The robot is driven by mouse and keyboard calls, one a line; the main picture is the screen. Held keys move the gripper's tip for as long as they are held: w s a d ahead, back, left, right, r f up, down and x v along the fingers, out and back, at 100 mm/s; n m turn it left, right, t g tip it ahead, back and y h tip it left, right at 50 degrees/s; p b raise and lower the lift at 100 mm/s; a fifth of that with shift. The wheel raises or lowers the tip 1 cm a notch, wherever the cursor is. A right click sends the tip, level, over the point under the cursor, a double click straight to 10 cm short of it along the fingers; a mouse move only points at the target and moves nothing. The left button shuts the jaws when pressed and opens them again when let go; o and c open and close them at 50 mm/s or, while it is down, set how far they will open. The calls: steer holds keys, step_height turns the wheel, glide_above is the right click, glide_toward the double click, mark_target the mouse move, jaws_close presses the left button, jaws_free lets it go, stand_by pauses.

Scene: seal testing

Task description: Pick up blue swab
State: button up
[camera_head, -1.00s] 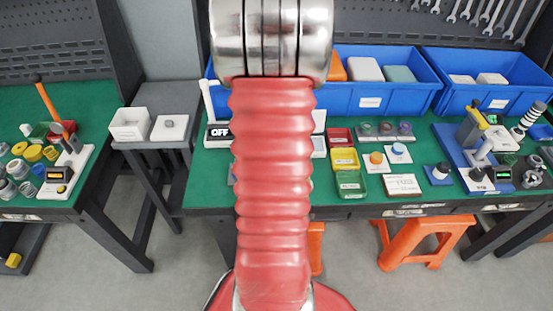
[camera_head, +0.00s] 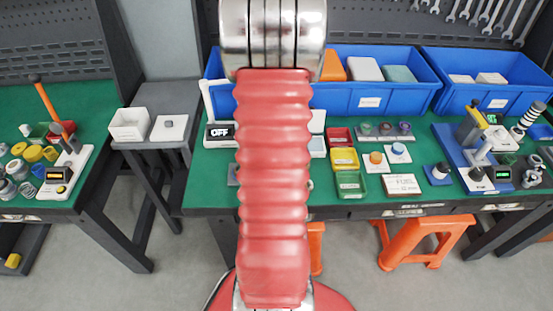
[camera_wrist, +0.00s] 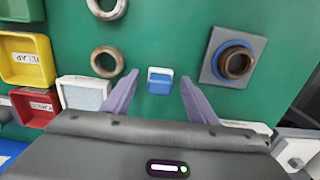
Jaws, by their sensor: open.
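A small blue block with a white top (camera_wrist: 159,81), which looks like the blue swab, lies on the green bench top in the wrist view. My gripper (camera_wrist: 158,77) is open, with one purple-grey finger on each side of it. There is a gap between the block and each finger; I cannot tell how far the fingers are above the bench. In the head view my red arm covers the middle of the bench, and I cannot see the swab or the gripper there.
In the wrist view, metal rings (camera_wrist: 106,62) lie left of the swab. A grey plate with a blue ring (camera_wrist: 217,63) is to the right. Yellow (camera_wrist: 44,60) and red (camera_wrist: 31,121) trays are at left. Blue bins (camera_head: 372,99) stand at the bench's back.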

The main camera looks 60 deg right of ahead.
steer(key=shift+c, duration=0.4)
steer(key=c, duration=1)
steer(key=shift+c, duration=0.2)
step_height(320, 180, up, 10)
stand_by(0.4)
